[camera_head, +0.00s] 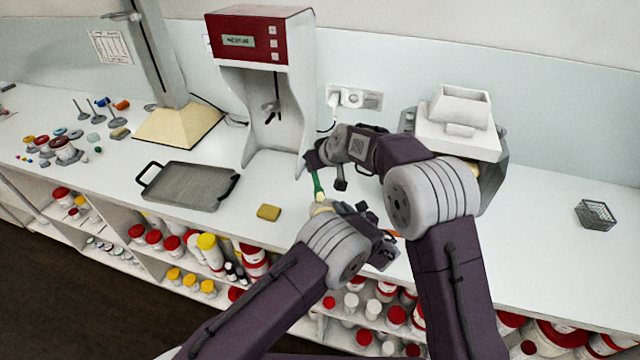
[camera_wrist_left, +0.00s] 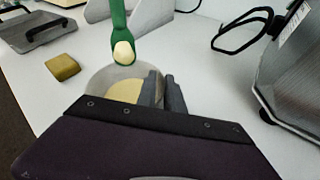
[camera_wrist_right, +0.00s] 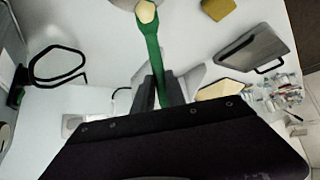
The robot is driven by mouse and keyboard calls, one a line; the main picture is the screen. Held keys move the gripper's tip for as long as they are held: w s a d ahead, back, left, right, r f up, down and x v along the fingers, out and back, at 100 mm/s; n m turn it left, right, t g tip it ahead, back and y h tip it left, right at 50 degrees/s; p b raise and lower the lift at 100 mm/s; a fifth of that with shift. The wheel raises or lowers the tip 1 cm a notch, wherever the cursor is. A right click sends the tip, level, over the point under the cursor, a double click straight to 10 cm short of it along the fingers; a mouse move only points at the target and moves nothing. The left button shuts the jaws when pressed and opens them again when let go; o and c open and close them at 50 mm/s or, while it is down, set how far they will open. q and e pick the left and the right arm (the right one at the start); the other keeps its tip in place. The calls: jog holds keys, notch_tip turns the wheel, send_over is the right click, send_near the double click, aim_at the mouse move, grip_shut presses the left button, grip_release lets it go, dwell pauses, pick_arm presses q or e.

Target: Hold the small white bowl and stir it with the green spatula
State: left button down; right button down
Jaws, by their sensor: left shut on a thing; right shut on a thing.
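The small white bowl (camera_wrist_left: 103,75), with cream-coloured contents, is in the left wrist view, partly hidden by my left gripper (camera_wrist_left: 164,92), which is shut on its side. In the head view the left gripper (camera_head: 368,218) hides most of the bowl. My right gripper (camera_wrist_right: 158,92) is shut on the handle of the green spatula (camera_wrist_right: 154,52). The spatula (camera_head: 317,184) points down toward the bowl in the head view. Its cream-coated tip shows at the bowl's far rim in the left wrist view (camera_wrist_left: 122,48); I cannot tell whether it touches the contents.
A yellow sponge (camera_head: 269,212) and a grey tray (camera_head: 190,186) lie left of the bowl. A red and white mixing machine (camera_head: 262,40) stands behind. A white-topped machine (camera_head: 458,126) stands at right, near a wire basket (camera_head: 596,215). Clear counter lies between them.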

aim_at(316, 175)
jog(key=shift+r, duration=2.05)
pick_arm(q)
jog(key=c, duration=1.4)
grip_release()
jog(key=shift+s, duration=0.1)
pick_arm(e)
jog(key=shift+f, duration=0.1)
pick_arm(q)
jog(key=b+v, duration=0.1)
jog(key=v, duration=1)
jog(key=shift+s+d+r, duration=0.1)
jog(key=shift+s+d, duration=0.15)
jog(key=shift+s, duration=0.1)
pick_arm(e)
jog(key=shift+f, duration=0.55)
